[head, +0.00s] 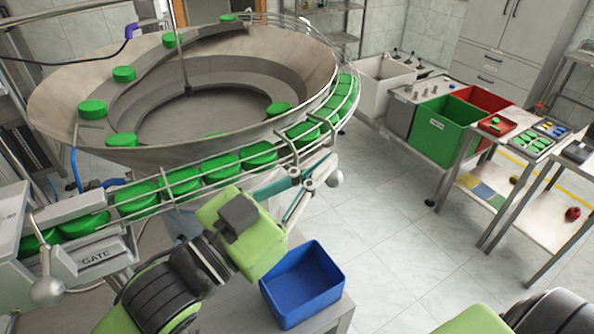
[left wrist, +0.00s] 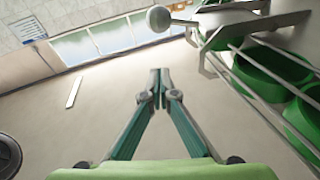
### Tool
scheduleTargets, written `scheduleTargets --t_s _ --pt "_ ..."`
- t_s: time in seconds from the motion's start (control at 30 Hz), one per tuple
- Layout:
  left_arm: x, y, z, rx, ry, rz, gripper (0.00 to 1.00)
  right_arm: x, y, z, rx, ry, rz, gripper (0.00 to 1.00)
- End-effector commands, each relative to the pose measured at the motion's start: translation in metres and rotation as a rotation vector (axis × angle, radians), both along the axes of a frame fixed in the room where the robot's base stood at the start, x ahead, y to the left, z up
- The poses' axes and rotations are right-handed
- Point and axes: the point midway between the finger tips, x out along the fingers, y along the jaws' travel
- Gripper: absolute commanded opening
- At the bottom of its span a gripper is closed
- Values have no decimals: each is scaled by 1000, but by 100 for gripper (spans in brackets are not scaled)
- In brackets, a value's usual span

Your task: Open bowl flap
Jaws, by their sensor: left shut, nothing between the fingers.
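The large metal bowl (head: 75,110) fills the upper left of the head view, with green caps on its ledges. At its right front, a metal bracket of the flap carries a pale ball knob (head: 335,178). In the left wrist view a ball knob (left wrist: 158,18) on a metal arm shows at the top, beyond the fingertips. My left gripper (head: 303,180) is beside the flap bracket in the head view. In the left wrist view its teal fingers (left wrist: 160,82) meet at the tips, empty and apart from the knob. My right gripper is out of view.
A railed track of green caps (head: 221,167) runs in front of the bowl to the gate (head: 95,257), which has its own ball knob (head: 47,291). A blue bin (head: 302,284) stands below my left gripper. Open floor lies right, before green (head: 440,132) and red bins.

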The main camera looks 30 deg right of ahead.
Motion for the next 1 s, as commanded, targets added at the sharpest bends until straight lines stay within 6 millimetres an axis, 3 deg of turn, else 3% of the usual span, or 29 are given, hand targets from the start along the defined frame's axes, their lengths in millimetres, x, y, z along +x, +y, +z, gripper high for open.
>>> scheduleTargets --t_s 0.17,0.3,0.47,1.0 --pt "11 -37 11 0 0 -1 0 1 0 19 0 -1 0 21" --pt "13 -30 -16 6 3 3 0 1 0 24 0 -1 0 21" --pt "14 -27 -30 4 1 3 0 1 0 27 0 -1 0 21" --pt "13 -27 -36 4 -10 1 0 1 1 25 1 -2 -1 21"
